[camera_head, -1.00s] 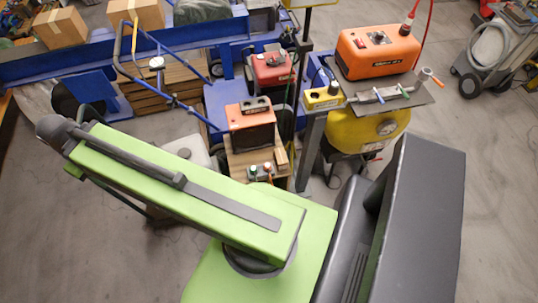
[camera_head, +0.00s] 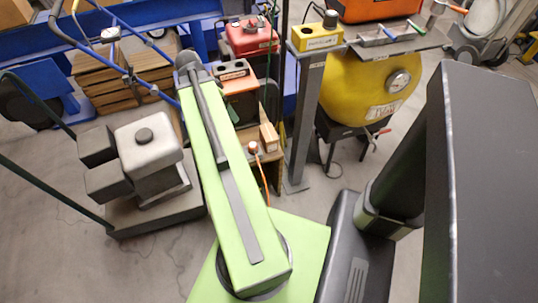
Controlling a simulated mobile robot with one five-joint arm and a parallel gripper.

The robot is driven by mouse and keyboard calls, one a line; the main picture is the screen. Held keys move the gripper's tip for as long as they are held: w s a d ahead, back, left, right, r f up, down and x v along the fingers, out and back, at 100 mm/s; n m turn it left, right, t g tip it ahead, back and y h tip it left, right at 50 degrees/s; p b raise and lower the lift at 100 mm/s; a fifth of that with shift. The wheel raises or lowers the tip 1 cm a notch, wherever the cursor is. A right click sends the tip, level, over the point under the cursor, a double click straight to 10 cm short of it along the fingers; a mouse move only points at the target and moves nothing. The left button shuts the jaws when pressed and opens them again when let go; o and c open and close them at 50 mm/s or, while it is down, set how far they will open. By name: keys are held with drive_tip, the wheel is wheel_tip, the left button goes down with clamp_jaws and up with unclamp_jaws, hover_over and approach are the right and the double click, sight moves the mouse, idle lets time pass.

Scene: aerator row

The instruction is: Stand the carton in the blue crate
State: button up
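Two brown cardboard boxes are cut off by the top edge at the far left; one box (camera_head: 14,12) shows a little more than the other (camera_head: 84,5). I cannot tell whether either is the task's carton. No blue crate can be made out. My gripper is not in view; only my green arm link shows, pointing up the picture, and its far end hides what lies behind it.
A blue frame (camera_head: 40,58) with wooden slats (camera_head: 105,85) stands at the upper left. A grey machine (camera_head: 150,148) stands left of my arm. A yellow tank (camera_head: 362,95) and a grey post (camera_head: 303,130) stand to the right. Bare floor (camera_head: 50,255) shows at lower left.

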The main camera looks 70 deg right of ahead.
sight(268, 132)
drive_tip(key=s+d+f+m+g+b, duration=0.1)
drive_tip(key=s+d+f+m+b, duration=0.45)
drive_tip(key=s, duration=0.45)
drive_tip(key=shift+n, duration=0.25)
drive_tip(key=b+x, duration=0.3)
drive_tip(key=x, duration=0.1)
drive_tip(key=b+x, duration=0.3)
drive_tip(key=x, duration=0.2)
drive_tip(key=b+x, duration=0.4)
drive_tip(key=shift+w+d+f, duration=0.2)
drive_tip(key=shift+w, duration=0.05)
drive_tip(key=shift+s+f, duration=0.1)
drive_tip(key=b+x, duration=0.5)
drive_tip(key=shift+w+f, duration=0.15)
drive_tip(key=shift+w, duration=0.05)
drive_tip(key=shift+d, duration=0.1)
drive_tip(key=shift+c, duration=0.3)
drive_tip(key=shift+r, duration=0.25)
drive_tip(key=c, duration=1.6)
